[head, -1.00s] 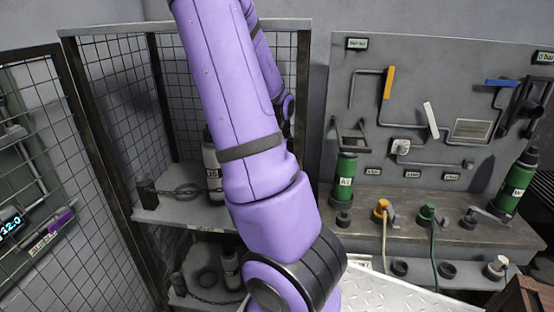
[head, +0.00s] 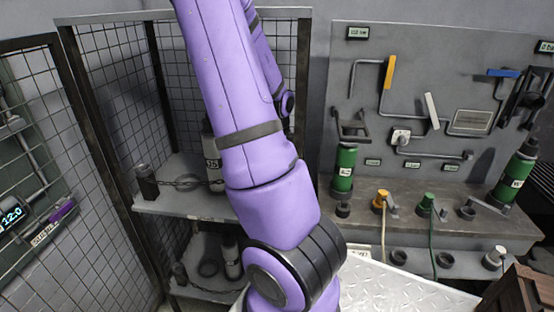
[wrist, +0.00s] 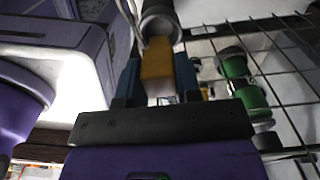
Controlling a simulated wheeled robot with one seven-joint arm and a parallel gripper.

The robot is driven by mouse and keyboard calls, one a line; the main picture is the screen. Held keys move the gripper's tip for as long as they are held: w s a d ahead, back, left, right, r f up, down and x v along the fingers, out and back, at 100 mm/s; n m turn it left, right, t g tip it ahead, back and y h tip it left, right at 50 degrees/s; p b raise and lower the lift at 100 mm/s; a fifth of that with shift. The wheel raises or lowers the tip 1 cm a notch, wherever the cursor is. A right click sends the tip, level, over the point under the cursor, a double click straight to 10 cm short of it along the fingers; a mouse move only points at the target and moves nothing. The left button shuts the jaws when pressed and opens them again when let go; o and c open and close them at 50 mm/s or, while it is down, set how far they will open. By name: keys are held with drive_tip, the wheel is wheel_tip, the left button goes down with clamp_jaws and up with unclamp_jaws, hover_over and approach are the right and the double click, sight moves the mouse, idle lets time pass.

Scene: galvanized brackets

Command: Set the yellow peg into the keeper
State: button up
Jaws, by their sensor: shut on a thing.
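In the wrist view, my gripper (wrist: 158,78) is shut on a yellow block-like piece (wrist: 157,58), which I take to be the yellow peg. Its blue-grey fingers press on both sides of it. A grey round cup or collar (wrist: 161,22) is just beyond the peg's far end and may be the keeper. I cannot tell whether the peg touches or enters it. In the head view, my purple arm covers the middle, and the gripper and held peg do not show.
A ledge (head: 455,232) at the right holds a green cylinder (head: 344,168), an orange plug (head: 381,199) and a green plug (head: 427,202) with cords. Wire mesh cage shelves (head: 180,200) stand at the left. In the wrist view, a mesh (wrist: 285,80) crosses the right side.

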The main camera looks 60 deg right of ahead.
drive_tip(key=shift+f, duration=0.2)
drive_tip(key=shift+f, duration=1.7)
drive_tip(key=o, duration=1)
drive_tip(key=shift+o, duration=0.2)
drive_tip(key=shift+r, duration=3.8)
